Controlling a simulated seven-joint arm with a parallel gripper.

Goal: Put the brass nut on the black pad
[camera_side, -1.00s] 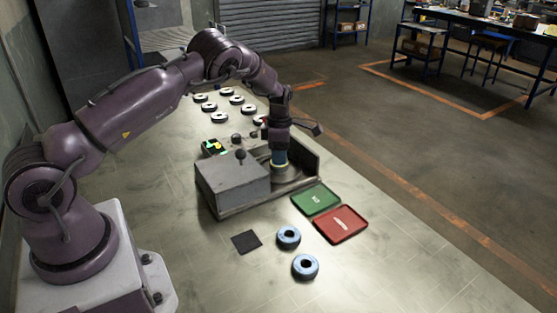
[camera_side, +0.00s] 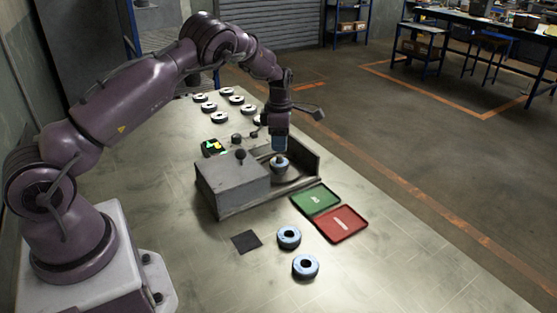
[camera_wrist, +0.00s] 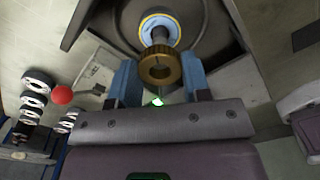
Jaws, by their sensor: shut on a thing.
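The brass nut (camera_wrist: 160,66) is a knurled ring held between the two blue fingers of my gripper (camera_wrist: 160,80) in the wrist view. In the side view my gripper (camera_side: 280,146) hangs just above the grey machine's round spindle area. The nut itself is hard to make out there. A blue-rimmed disc (camera_side: 279,163) sits on the spindle below; the wrist view shows it with a yellow ring (camera_wrist: 160,30) just beyond the nut. The black pad (camera_side: 246,242) lies flat and bare on the table in front of the machine.
The grey machine (camera_side: 233,186) has a box, a knob and raised walls around the spindle. A green tray (camera_side: 316,199) and a red tray (camera_side: 341,224) lie at its right. Two blue-rimmed discs (camera_side: 289,237) stand right of the pad. Several white discs (camera_side: 219,117) stand behind.

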